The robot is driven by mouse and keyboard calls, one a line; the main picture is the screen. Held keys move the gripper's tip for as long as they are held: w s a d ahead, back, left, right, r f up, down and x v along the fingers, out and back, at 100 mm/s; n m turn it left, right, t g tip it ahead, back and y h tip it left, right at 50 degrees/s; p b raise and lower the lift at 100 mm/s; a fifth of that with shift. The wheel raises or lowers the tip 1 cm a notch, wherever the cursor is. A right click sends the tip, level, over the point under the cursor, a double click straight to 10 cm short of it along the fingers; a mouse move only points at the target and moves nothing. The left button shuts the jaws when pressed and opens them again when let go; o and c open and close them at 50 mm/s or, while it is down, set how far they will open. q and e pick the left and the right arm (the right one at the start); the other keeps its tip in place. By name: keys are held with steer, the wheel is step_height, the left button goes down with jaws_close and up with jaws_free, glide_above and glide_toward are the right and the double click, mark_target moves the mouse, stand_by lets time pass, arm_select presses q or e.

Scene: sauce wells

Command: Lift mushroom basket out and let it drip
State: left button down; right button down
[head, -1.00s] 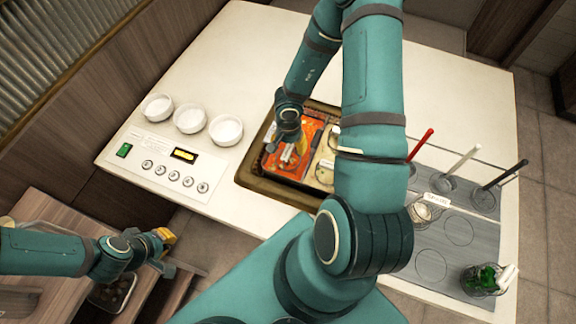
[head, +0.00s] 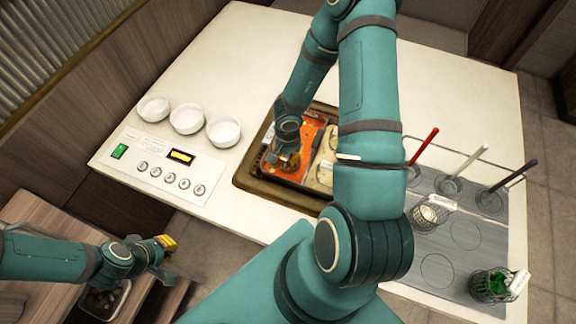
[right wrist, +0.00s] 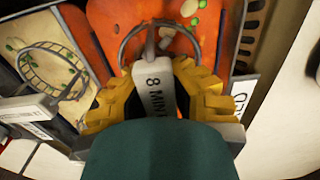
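A basket with a wire ring (right wrist: 160,30) and a white tag reading "8 MIN" (right wrist: 153,85) sits in red-orange broth in the right wrist view. What it holds is mostly hidden, so I cannot confirm mushrooms. My right gripper (right wrist: 153,72) has its yellow fingers close against both sides of the tagged handle and looks shut on it. In the head view the right gripper (head: 284,150) is low over the red broth (head: 309,133) of the pot. My left gripper (head: 168,256) is away at lower left, beside the counter; its fingers are too small to judge.
The pot (head: 246,182) also has a pale broth section (head: 325,160). White bowls (head: 188,118) and a button panel (head: 165,168) lie left of it. Grey mat (head: 440,240) on the right holds utensils and a basket of greens (head: 490,285). The far counter (head: 240,50) is clear.

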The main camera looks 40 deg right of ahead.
steer(key=shift+r, duration=0.1)
step_height(320, 180, up, 10)
steer(key=p, duration=0.6)
stand_by(0.4)
steer(key=shift+r+p, duration=0.3)
steer(key=shift+p, duration=0.55)
steer(key=shift+r, duration=0.1)
stand_by(2.2)
